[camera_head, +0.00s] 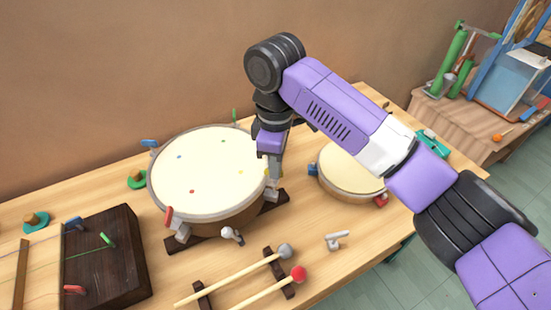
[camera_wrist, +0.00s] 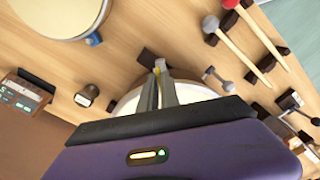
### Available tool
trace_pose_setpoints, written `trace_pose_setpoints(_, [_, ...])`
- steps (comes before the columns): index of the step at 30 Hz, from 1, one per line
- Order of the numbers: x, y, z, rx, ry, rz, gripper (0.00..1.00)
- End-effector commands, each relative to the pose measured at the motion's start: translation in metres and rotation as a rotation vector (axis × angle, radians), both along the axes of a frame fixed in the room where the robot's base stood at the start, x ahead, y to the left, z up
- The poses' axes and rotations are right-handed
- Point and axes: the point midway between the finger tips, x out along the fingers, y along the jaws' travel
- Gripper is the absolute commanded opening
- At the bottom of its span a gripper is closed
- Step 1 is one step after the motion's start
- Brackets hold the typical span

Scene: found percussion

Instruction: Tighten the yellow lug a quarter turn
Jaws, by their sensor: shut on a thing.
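The large drum (camera_head: 205,175) with a cream head stands on dark wooden feet on the table. It has a blue lug (camera_head: 150,143), a green lug (camera_head: 234,114) and a red lug (camera_head: 168,215) around its rim. My gripper (camera_head: 272,178) reaches down at the drum's right rim. In the wrist view my gripper (camera_wrist: 160,68) has its fingers close together, shut on the yellow lug (camera_wrist: 147,58). Only a little yellow shows at the fingertips; the fingers hide the rest. The lug's turn angle cannot be told.
A smaller drum (camera_head: 350,170) stands close on the right, beneath my arm. Two mallets (camera_head: 265,287) rest on dark supports in front. A small grey metal piece (camera_head: 337,240) lies nearby. A dark wooden box (camera_head: 105,260) with coloured pegs is at the left.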

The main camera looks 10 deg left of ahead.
Motion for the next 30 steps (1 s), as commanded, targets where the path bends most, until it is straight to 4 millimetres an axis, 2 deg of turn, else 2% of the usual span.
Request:
trace_pose_setpoints(1, [-0.0019, 0.0008, 0.0064, 0.001, 0.006, -0.034, 0.00])
trace_pose_setpoints(5, [-0.0026, 0.0011, 0.0077, 0.001, 0.007, -0.146, 0.00])
trace_pose_setpoints(30, [-0.0045, 0.0030, 0.0057, -0.002, 0.003, -0.945, 0.00])
